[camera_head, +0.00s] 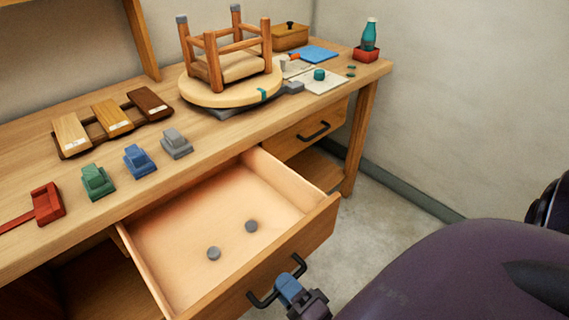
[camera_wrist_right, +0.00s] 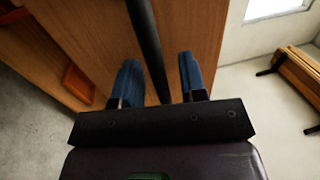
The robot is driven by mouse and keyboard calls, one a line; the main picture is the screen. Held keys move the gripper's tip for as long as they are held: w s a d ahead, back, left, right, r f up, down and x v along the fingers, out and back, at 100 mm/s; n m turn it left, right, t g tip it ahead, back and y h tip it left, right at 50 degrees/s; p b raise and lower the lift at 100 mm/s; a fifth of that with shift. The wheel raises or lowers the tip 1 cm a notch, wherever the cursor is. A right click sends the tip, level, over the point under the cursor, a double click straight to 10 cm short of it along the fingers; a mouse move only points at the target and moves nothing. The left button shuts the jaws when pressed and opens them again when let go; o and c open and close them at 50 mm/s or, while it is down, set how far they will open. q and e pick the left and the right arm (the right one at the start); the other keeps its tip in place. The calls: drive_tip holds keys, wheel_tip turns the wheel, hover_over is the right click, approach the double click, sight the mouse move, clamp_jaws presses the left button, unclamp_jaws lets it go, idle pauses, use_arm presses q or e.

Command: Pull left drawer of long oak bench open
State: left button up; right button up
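The long oak bench (camera_head: 205,150) runs along the wall. Its left drawer (camera_head: 180,235) is pulled well out, its inside showing two small grey discs (camera_head: 232,239). A black bar handle (camera_head: 262,299) is on the drawer front; it also shows in the right wrist view as a dark bar (camera_wrist_right: 147,45). My left gripper is out of view.
The right drawer (camera_head: 305,133) is shut. On the bench top are an upturned stool (camera_head: 228,65) on a round board, wood samples (camera_head: 112,117), coloured clamp-like blocks (camera_head: 137,160) and a teal bottle (camera_head: 370,35). Bare floor (camera_head: 385,225) lies right of the bench.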

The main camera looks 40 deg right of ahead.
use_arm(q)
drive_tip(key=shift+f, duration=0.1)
use_arm(e)
drive_tip(key=s+f, duration=0.2)
drive_tip(key=s, duration=0.8)
drive_tip(key=shift+s+d, duration=0.15)
drive_tip(key=shift+s, duration=0.1)
drive_tip(key=shift+w, duration=0.1)
drive_tip(key=w+n+g+y+p, duration=0.1)
drive_tip(key=n, duration=0.2)
drive_tip(key=w+a+r+n+g+y+p, duration=0.1)
drive_tip(key=n, duration=0.2)
drive_tip(key=w+r+n+y, duration=0.1)
drive_tip(key=w+n, duration=0.1)
drive_tip(key=n, duration=0.1)
drive_tip(key=shift+a+r+g+p, duration=0.2)
drive_tip(key=shift+a+g+p, duration=0.1)
drive_tip(key=shift+g+p, duration=0.1)
use_arm(q)
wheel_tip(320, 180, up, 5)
drive_tip(key=p, duration=0.3)
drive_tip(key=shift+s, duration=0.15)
use_arm(e)
drive_tip(key=d+n+g+h, duration=0.4)
drive_tip(key=d+n+g, duration=0.2)
drive_tip(key=n, duration=0.3)
drive_tip(key=shift+s+d+f+n, duration=0.35)
drive_tip(key=shift+d+f+n, duration=0.05)
drive_tip(key=shift+d, duration=0.4)
